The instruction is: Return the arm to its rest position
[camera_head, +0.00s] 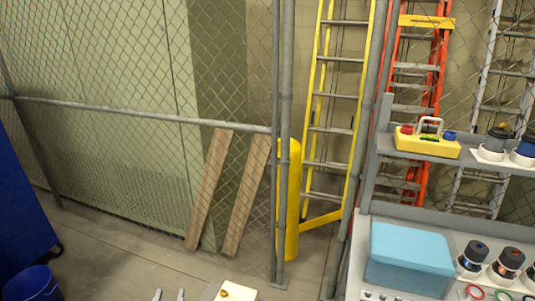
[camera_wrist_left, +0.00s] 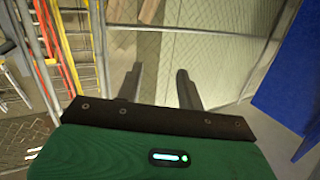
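The rest of the left arm is out of the head view. My right gripper is not in either view.
A grey workbench (camera_head: 352,250) stands at right, bearing a light-blue box (camera_head: 410,258) and a yellow caddy (camera_head: 428,146) on its shelf. A yellow post (camera_head: 288,200) stands by the fence. A blue bin (camera_head: 32,284) is at lower left.

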